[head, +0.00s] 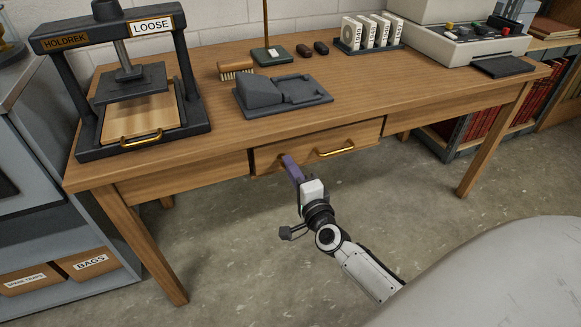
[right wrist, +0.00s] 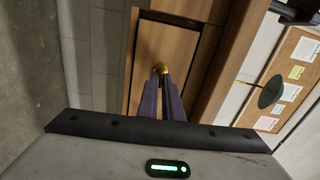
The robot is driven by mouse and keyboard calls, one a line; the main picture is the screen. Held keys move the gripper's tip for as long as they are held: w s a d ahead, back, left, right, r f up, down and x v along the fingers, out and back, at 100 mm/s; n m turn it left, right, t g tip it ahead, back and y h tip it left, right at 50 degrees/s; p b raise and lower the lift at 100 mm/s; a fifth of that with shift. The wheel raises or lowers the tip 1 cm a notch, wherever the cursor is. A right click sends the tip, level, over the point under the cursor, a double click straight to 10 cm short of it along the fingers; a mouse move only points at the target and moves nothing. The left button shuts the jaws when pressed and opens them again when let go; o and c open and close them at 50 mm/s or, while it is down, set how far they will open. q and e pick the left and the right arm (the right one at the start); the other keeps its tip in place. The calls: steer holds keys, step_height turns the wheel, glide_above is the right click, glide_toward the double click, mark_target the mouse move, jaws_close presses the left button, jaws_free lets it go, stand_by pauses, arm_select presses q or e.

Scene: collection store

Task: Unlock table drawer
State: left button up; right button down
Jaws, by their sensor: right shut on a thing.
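The wooden table's drawer (head: 370,133) has a brass pull handle (head: 336,151) on its front and looks closed. My right gripper (head: 288,163) is at the left part of the drawer front, its purple fingers pointing at the wood. In the right wrist view, the fingers (right wrist: 163,92) are shut on a small brass piece (right wrist: 161,69), apparently a key at the drawer's lock. Most of it is hidden between the fingertips, so I cannot tell how far it is turned. My left gripper is not in view.
On the table (head: 215,140) stand a press (head: 185,80) marked LOOSE, a dark grey moulded tray (head: 310,100), a brush (head: 235,70) and a rack of white labelled pieces (head: 370,35). A grey cabinet (head: 50,220) is at the left. The floor in front is clear.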

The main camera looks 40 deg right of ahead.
steer(key=c, duration=2)
jaws_free()
arm_select(q)
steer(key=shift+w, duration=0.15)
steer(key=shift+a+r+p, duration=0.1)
steer(key=shift+p, duration=0.4)
arm_select(e)
steer(key=v, duration=1)
steer(key=shift+s, duration=0.15)
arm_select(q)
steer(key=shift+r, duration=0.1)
